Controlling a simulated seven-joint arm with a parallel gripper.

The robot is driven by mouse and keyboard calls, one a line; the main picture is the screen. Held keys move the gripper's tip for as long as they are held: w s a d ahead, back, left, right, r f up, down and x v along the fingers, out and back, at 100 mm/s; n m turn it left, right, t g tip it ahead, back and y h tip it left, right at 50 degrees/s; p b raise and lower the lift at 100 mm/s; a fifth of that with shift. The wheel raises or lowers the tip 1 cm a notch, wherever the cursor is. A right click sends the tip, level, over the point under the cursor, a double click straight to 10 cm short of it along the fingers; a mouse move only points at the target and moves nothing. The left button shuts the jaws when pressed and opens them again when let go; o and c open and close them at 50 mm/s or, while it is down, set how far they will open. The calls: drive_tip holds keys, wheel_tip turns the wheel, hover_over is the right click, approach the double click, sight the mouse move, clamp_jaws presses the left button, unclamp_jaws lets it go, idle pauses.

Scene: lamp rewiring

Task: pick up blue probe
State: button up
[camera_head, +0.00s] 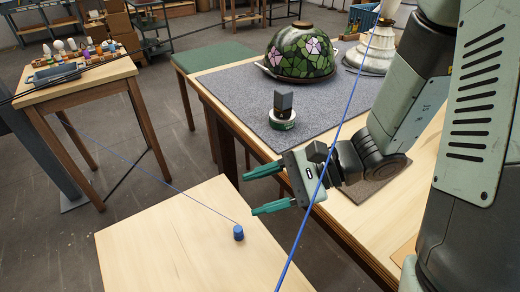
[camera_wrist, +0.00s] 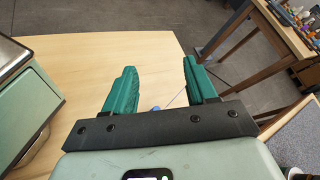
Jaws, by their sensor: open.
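The blue probe (camera_head: 238,232) is a small blue cylinder standing on the light wooden table (camera_head: 160,240), near its right side. A thin cable runs from it up and left toward the small table. My gripper (camera_head: 250,192) is open and empty, above and slightly right of the probe, apart from it in the head view. In the wrist view my gripper (camera_wrist: 159,67) shows two spread green fingers. A bit of the blue probe (camera_wrist: 156,109) shows low between them, mostly hidden behind the gripper's black bar.
A blue cable (camera_head: 335,150) crosses diagonally in front of my gripper.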

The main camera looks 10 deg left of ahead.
wheel_tip(320, 180, down, 9)
drive_tip(key=w+a+m+t+y, duration=0.2)
drive_tip(key=w+m+t, duration=0.15)
drive_tip(key=m, duration=0.35)
drive_tip(key=m+t+h, duration=0.2)
drive_tip(key=m+t, duration=0.3)
drive_tip(key=m, duration=0.1)
approach(238, 234)
drive_tip(key=shift+w+a+f+g, duration=0.15)
drive_tip(key=shift+w+a+g, duration=0.1)
drive_tip(key=shift+w+a, duration=0.55)
drive_tip(key=x, duration=0.4)
drive_tip(key=shift+w+a+f, duration=0.15)
drive_tip(key=shift+w+f, duration=0.05)
drive_tip(key=shift+f, duration=0.05)
drive_tip(key=shift+x, duration=3)
drive_tip(key=c, duration=1.1)
drive_tip(key=shift+o, duration=0.2)
drive_tip(key=shift+r, duration=0.1)
